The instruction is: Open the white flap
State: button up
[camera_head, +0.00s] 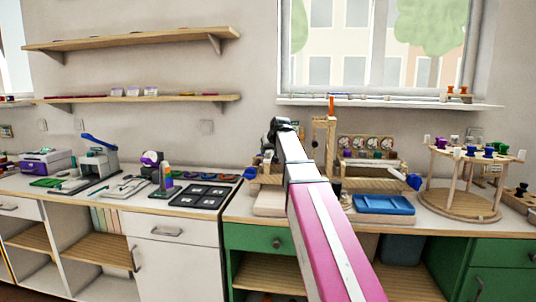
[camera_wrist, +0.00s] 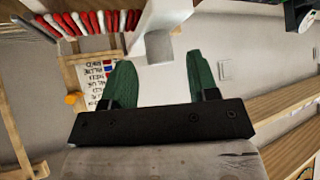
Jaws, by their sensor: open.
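My gripper (camera_head: 276,128) is at the end of my raised arm, above the back of the bench. In the wrist view its two green fingers (camera_wrist: 158,70) are apart, with nothing gripped between them. A white cabinet front (camera_head: 180,268) below the left bench is the largest white panel that could be the flap; it looks shut, with a grey handle at its left edge. My gripper is well above and to the right of it. I cannot tell for sure which white part is the flap.
A white drawer (camera_head: 168,230) sits above the panel. A black board (camera_head: 203,197) lies on the left bench. A wooden rack (camera_head: 372,178) and a blue tray (camera_head: 383,204) are right of my arm. A round wooden stand (camera_head: 460,207) is farther right. In the wrist view, red pegs (camera_wrist: 92,22) show upper left.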

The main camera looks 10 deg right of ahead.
jog(key=shift+x, duration=1.4)
grip_shut()
